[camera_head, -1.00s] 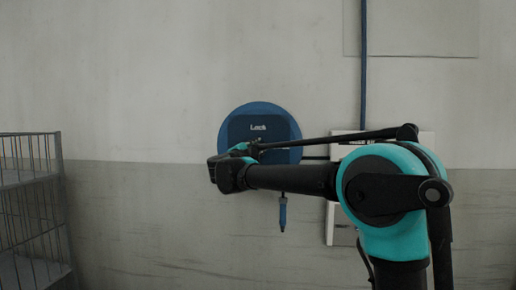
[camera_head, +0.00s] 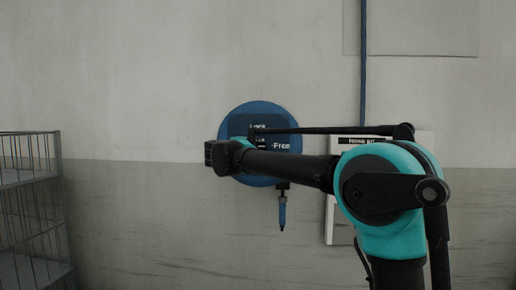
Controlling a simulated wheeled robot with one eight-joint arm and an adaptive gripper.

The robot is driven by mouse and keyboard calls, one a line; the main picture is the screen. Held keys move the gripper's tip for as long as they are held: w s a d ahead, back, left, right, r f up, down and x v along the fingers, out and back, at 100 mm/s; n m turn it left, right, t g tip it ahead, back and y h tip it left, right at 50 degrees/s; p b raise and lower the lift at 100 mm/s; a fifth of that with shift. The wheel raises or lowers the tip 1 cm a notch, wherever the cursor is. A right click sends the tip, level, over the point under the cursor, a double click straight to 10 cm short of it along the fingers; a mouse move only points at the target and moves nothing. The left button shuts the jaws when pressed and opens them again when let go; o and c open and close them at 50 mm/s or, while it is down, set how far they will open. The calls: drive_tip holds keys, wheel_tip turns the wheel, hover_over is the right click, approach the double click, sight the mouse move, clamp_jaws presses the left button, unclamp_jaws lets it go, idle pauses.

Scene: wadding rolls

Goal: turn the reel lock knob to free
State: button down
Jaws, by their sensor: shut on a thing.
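The round blue reel (camera_head: 259,108) is on the wall, left of the picture's middle. Its dark front plate has a "Lock" label (camera_head: 258,126) at the top, partly covered, and a "Free" label (camera_head: 281,146) at the right. The reel lock knob is hidden behind my arm, so I cannot see which way it points. My gripper (camera_head: 232,156) is at the reel's lower left, in front of the plate. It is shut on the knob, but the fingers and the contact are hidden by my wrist.
A pale panel (camera_head: 340,222) with a dark-headed notice is behind my arm. A blue pipe (camera_head: 363,70) runs down the wall. A wire cage (camera_head: 30,210) stands at the left. The wall between cage and reel is clear.

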drive_tip(key=c, duration=1.5)
unclamp_jaws()
drive_tip(key=v, duration=1.2)
